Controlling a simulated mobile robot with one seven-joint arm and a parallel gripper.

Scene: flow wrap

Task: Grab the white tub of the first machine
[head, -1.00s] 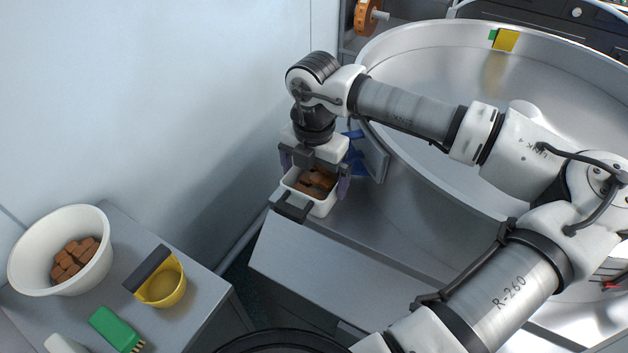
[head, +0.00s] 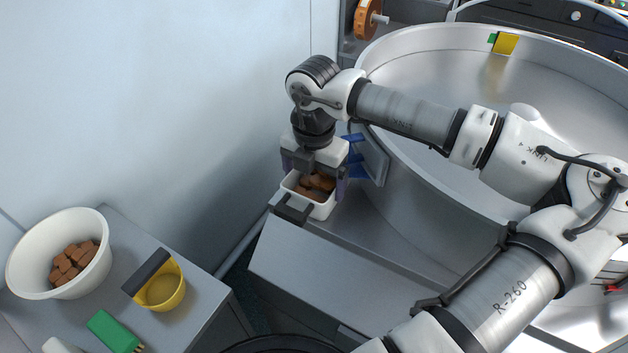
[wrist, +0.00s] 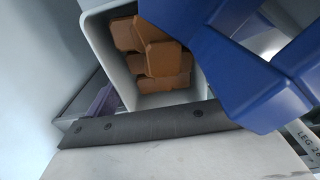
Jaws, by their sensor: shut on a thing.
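The white tub (head: 322,208) is a small box with a dark handle bar (head: 291,208) on its near side and several brown blocks (head: 318,184) inside. It is at the left end of the grey machine, beside the big metal bowl. My gripper (head: 314,174) points down over the tub and is shut on it, with fingers at its left and right sides. In the wrist view the tub (wrist: 100,37) and its brown blocks (wrist: 163,60) show from above. The exact finger contact is hidden.
Blue paddles (head: 357,155) stand close right of the tub, beside the large metal bowl (head: 425,55). A grey wall is close on the left.

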